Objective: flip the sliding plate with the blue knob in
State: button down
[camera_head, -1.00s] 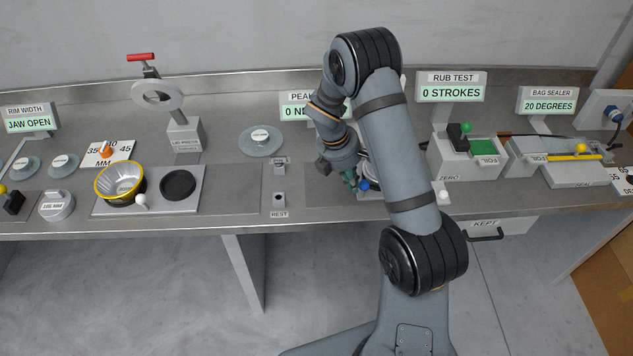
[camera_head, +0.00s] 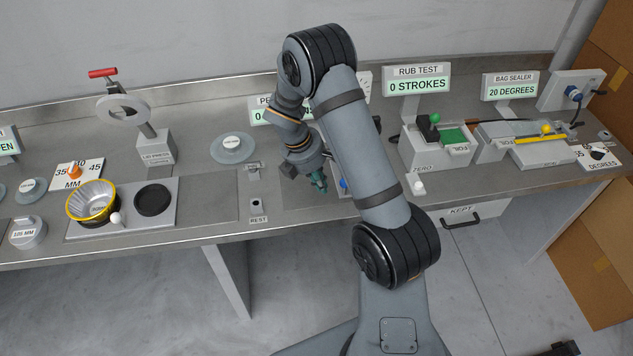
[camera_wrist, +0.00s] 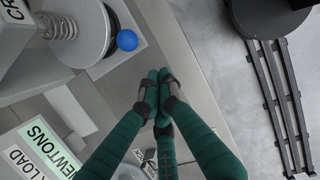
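The blue knob (camera_wrist: 127,40) shows clearly in the wrist view, at the edge of a round grey disc (camera_wrist: 85,50) with a spring-like coil beside it. I cannot tell how far in the sliding plate is. In the head view the blue knob (camera_head: 343,184) is small, and my arm hides most of its station. My gripper (camera_head: 320,184) is left of the knob in the head view, over the bench. In the wrist view my gripper's teal fingers (camera_wrist: 158,82) have their tips together, with nothing seen between them and apart from the knob.
The bench front edge runs close by, with open floor beyond. Left of my gripper are a REST post (camera_head: 257,206) and a round disc (camera_head: 232,148). The rub test station (camera_head: 436,147) stands right. A white display sign (camera_wrist: 38,148) lies lower left in the wrist view.

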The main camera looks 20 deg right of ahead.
jog(key=v, duration=1)
jog(key=shift+b, duration=0.3)
jog(key=shift+a, duration=0.1)
jog(key=d+f, duration=0.2)
jog(key=f, duration=0.1)
jog(key=d+f, duration=0.2)
jog(key=f, duration=0.2)
jog(key=d+f, duration=0.3)
jog(key=shift+s+f, duration=0.2)
jog(key=shift+a, duration=0.1)
